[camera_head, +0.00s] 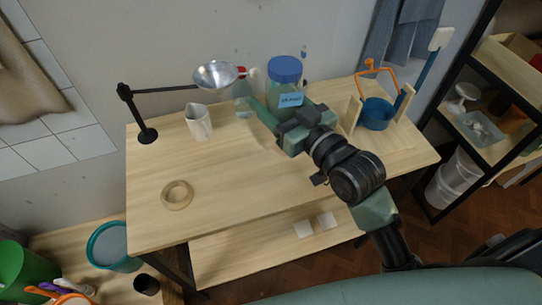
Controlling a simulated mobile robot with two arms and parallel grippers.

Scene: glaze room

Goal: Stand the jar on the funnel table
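A jar (283,84) with a blue screw lid, a teal body and a light blue label is at the back of the wooden table (235,172), in the upper middle of the head view. It looks upright. My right gripper (268,108) reaches up from the lower right to the jar, with a green finger just left of its body. The gripper covers the jar's lower part, so its base and any grip on it are hidden. A metal funnel (215,74) hangs on a black stand arm at the table's back left. My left gripper is not in view.
A white pitcher (198,121) stands below the funnel. A tape ring (177,195) lies at the front left. A wooden rack with a blue pot (377,114) and orange handle stands at the right. The table's front middle is clear. Shelves (489,129) stand at far right.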

